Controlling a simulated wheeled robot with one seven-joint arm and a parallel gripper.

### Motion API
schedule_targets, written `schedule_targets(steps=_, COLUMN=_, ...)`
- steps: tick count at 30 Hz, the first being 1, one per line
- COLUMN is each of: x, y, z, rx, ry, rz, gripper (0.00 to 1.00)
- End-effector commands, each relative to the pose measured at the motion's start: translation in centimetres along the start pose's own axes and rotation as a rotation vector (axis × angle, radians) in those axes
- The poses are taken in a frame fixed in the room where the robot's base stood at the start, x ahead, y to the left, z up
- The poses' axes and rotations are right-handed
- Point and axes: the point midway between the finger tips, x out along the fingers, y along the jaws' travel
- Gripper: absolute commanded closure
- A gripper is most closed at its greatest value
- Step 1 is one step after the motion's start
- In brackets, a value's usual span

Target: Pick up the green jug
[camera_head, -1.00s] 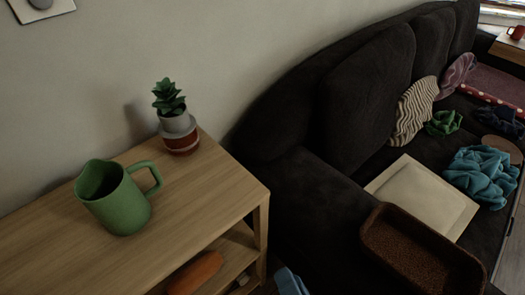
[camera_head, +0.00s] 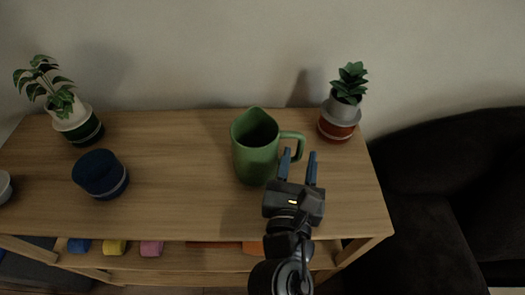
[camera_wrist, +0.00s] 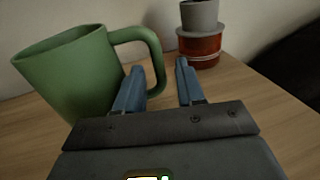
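The green jug (camera_head: 255,150) stands upright on the wooden cabinet top, its handle to the right. My gripper (camera_head: 298,155) is open in front of the handle, its two blue fingers apart and pointing toward the wall. In the wrist view the jug (camera_wrist: 70,75) fills the left side. My gripper's left finger there (camera_wrist: 157,75) overlaps the lower part of the handle in the picture, and the right finger is right of the handle. I cannot tell whether a finger touches the jug. Nothing is held.
The wooden cabinet (camera_head: 185,190) stands against the wall. A succulent in a grey and red pot (camera_head: 338,122) stands right of the jug. A leafy plant (camera_head: 75,122) and a dark blue round object (camera_head: 100,175) stand to the left. A dark sofa (camera_head: 450,190) is at right.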

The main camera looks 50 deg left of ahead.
Motion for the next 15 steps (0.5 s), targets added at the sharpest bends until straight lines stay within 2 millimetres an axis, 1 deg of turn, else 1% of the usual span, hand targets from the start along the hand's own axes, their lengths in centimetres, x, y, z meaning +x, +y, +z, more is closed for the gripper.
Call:
schedule_targets(steps=1, x=0.9, y=0.2, z=0.0, rx=0.001, ry=-0.002, rz=0.001, gripper=0.62)
schedule_targets(steps=3, x=1.9, y=0.2, z=0.0, rx=0.002, ry=-0.002, rz=0.0, gripper=0.62)
schedule_targets(steps=6, x=2.9, y=0.2, z=0.0, rx=0.002, ry=-0.002, rz=0.001, gripper=0.62)
schedule_targets(steps=9, x=3.2, y=0.2, z=-0.1, rx=0.002, ry=0.0, rz=0.001, gripper=0.62)
schedule_targets(steps=15, x=3.2, y=0.2, z=-0.1, rx=0.002, ry=0.0, rz=0.001, gripper=0.62)
